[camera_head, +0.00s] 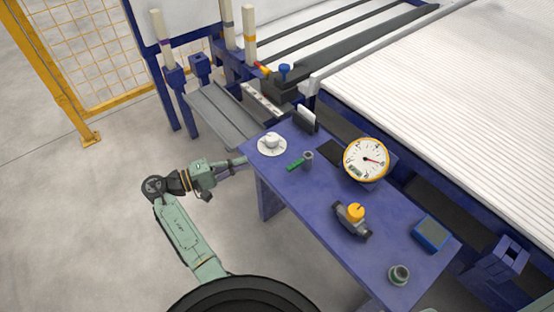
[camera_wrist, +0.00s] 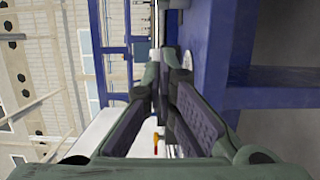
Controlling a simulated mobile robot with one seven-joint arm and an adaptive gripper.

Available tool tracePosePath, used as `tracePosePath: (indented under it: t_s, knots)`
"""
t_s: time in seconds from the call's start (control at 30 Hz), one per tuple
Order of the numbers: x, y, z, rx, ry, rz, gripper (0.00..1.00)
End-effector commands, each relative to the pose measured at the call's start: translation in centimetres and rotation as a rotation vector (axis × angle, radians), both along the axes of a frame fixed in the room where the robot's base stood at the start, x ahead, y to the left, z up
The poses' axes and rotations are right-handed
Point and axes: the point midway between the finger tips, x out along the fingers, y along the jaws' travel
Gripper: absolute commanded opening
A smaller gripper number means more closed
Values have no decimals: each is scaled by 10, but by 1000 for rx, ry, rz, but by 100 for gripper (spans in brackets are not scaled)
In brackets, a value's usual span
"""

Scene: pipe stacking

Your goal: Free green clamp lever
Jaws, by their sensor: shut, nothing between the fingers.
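A small green bar, which looks like the green clamp lever (camera_head: 296,165), shows on the blue table in the head view. It is beside a small grey upright cylinder (camera_head: 308,157); whether the two touch is too small to tell. My gripper (camera_head: 243,160) is shut and empty, at the table's left edge, to the left of the lever and apart from it. In the wrist view the fingertips (camera_wrist: 172,58) are together with nothing between them. I cannot make out the green lever in the wrist view.
A white cup on a saucer (camera_head: 271,145) stands near my gripper at the table's (camera_head: 290,195) left end. A round gauge (camera_head: 366,159), a yellow-knobbed valve (camera_head: 353,216), a blue box (camera_head: 431,233) and a ring-shaped part (camera_head: 398,275) stand further right. The table's middle has bare room.

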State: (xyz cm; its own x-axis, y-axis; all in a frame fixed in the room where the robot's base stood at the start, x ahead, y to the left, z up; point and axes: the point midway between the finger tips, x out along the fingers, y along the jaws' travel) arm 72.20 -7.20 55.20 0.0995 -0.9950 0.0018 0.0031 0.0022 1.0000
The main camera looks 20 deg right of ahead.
Motion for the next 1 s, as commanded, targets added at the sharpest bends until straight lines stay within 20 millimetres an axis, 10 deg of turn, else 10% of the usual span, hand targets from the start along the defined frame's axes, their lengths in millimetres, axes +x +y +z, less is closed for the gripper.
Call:
tracePosePath:
  t_s: [0.37,1.0]
  knots:
    - [1,-5,1,1,-2,0,0]
    - [-10,-107,3,3,-1,3,0]
